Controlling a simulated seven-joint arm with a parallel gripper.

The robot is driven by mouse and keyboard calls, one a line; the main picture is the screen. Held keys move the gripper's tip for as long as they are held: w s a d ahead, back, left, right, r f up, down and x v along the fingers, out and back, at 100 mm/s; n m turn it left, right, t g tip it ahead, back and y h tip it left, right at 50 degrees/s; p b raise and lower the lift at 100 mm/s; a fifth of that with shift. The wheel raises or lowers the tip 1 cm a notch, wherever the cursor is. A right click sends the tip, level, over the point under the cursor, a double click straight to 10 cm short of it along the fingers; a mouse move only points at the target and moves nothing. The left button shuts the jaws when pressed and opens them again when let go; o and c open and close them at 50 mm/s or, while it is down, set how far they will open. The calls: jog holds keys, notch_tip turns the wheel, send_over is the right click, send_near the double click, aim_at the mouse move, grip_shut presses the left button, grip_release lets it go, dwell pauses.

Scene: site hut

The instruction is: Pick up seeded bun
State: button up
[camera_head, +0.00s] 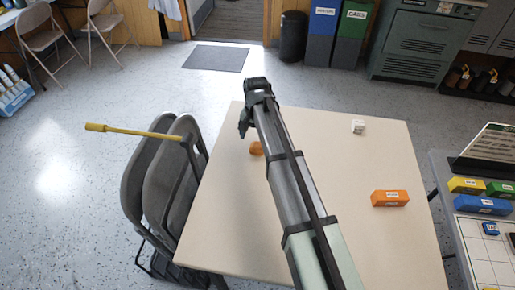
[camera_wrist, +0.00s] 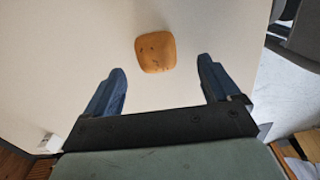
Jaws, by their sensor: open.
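The seeded bun (camera_wrist: 155,52) is an orange-brown, rounded piece with a few dark specks on top. It lies on the pale tabletop, and in the head view it shows as a small orange piece (camera_head: 256,148) partly hidden behind my arm. My gripper (camera_wrist: 162,88) is open and empty in the wrist view. Its two blue-grey fingers are wide apart, and the bun lies beyond the fingertips, roughly centred between them. In the head view my gripper (camera_head: 243,130) is near the table's left side, close to the bun, with its fingers mostly hidden.
The cream table (camera_head: 345,220) also bears a small white block (camera_head: 358,127) and an orange box (camera_head: 390,198). A side table with colored boxes (camera_head: 480,205) is at right.

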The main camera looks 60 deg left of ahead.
aim_at(257, 145)
jog(key=shift+w+d+f, duration=0.1)
jog(key=shift+f, duration=1.35)
jog(key=shift+w+d+f, duration=0.1)
jog(key=shift+f, duration=1.35)
jog(key=c, duration=1.2)
jog(key=shift+o, duration=0.2)
jog(key=shift+r, duration=0.15)
